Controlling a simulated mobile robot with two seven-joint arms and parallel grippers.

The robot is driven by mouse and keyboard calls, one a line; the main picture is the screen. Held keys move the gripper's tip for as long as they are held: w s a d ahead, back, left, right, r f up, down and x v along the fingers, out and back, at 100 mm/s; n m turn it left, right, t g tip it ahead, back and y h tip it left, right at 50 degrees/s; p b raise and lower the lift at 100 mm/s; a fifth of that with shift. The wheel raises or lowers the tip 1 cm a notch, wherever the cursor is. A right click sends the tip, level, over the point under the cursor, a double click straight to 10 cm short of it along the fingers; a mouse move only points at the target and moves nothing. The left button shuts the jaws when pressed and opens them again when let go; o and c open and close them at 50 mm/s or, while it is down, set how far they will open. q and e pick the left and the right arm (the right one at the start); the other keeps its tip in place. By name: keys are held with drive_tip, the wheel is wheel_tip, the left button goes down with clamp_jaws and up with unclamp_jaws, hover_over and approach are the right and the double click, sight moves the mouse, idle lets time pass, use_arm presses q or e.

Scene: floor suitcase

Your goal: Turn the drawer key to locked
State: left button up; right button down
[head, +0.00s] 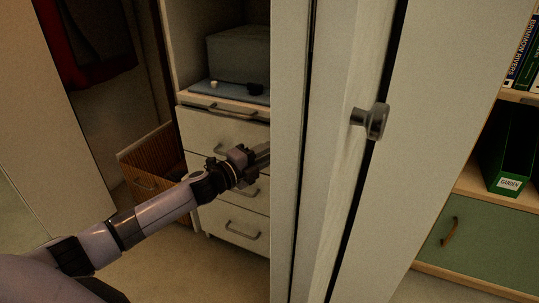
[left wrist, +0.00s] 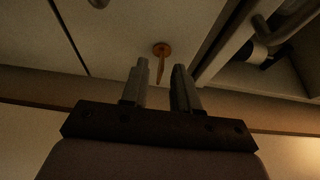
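A brass lock with its key (left wrist: 161,52) shows in the left wrist view on a pale drawer front; a round plate with a thin part pointing down the picture. My left gripper (left wrist: 161,80) is open, its two grey fingers apart, with the key in line with the gap between them. I cannot tell whether the fingers touch it. In the head view my left gripper (head: 262,154) is in front of the white drawer unit (head: 222,132), partly cut off by a white door edge. The key is hidden in the head view. My right gripper is not in view.
Drawer handles (head: 243,235) stick out.

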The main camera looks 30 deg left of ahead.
use_arm(q)
drive_tip(key=shift+w+d, duration=0.2)
drive_tip(key=shift+w, duration=0.4)
clamp_jaws()
